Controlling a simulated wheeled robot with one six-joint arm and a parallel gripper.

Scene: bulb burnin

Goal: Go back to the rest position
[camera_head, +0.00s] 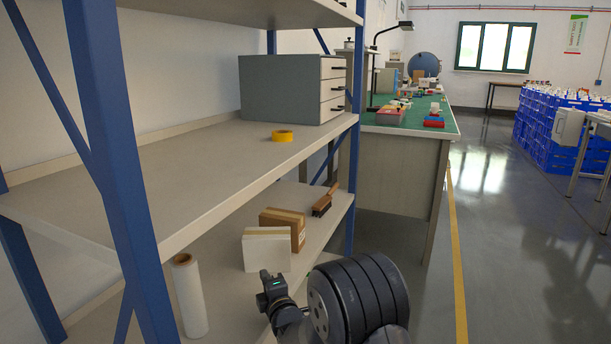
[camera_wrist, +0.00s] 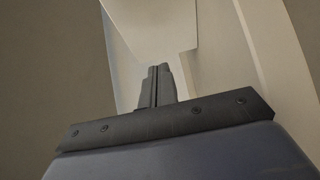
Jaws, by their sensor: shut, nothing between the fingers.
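My gripper (camera_wrist: 155,84) shows in the wrist view with its two dark fingers pressed together and nothing between them. Beige and pale surfaces lie around and beyond the fingertips; I cannot tell for sure what they belong to. In the head view, my dark arm is at the bottom middle, in front of the shelf rack's lower shelf (camera_head: 318,230). The fingertips cannot be made out there.
A white box (camera_head: 266,250), a cardboard box (camera_head: 284,228) and a brush (camera_head: 325,201) are on the lower shelf. A yellow tape roll (camera_head: 282,136) and grey drawer cabinet (camera_head: 285,90) are above. A blue post (camera_head: 122,170) stands left; open floor (camera_head: 510,240) lies right.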

